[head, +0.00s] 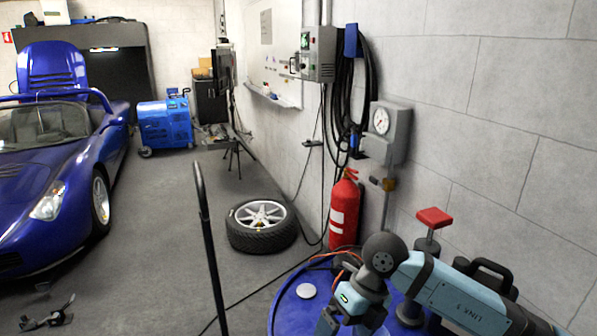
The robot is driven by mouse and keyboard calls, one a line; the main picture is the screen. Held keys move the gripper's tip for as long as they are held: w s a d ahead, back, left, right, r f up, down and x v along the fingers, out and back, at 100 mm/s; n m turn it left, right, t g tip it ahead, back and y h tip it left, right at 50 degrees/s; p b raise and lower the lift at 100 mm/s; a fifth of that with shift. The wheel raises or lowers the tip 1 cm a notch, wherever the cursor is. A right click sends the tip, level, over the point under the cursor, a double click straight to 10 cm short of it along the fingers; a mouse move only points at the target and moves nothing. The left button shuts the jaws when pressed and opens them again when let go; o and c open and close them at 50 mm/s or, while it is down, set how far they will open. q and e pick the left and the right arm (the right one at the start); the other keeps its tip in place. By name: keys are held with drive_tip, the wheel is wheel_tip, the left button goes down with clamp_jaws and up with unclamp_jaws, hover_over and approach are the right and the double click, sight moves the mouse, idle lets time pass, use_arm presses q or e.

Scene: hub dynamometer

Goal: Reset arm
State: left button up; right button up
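My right arm (445,292), light blue with dark joints, comes in from the lower right and bends at a dark round joint. Its hand, my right gripper (348,312), points down at the bottom edge, over or in front of a blue round drum top (290,318). The fingertips are cut off or too unclear to tell whether it is open or shut. I see nothing held in it. My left arm and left gripper are not in view.
A red fire extinguisher (344,212), a gauge box (387,130) and a hose line the right wall. A tyre (261,225) lies on the floor. A black pole (209,250) stands in front.

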drive_tip(key=s+a+r+m+y+p, duration=0.25)
drive_tip(key=s+a+y, duration=0.2)
drive_tip(key=y, duration=0.35)
drive_tip(key=s+a+r+m+y+p, duration=0.1)
drive_tip(key=s+a+r+m+y, duration=0.3)
drive_tip(key=y, duration=0.4)
drive_tip(key=w+d+f+m+t+h+p, duration=0.15)
drive_tip(key=d+f+m+t+h, duration=0.4)
drive_tip(key=m+t, duration=0.6)
drive_tip(key=w+d+f+m+t+h+p, duration=0.15)
drive_tip(key=d+f+m+t+h, duration=0.55)
drive_tip(key=m, duration=0.7)
drive_tip(key=s+d+f+m+g+h, duration=0.2)
drive_tip(key=s+f+m, duration=0.1)
drive_tip(key=s+f, duration=0.3)
drive_tip(key=s+d+f+m+g+h+p, duration=0.1)
drive_tip(key=s+d+f+m+g+h, duration=0.1)
drive_tip(key=s+f, duration=0.3)
drive_tip(key=shift+s+d+f+m+g+h, duration=0.4)
drive_tip(key=shift+s+d+m+g, duration=0.25)
drive_tip(key=shift+s, duration=0.45)
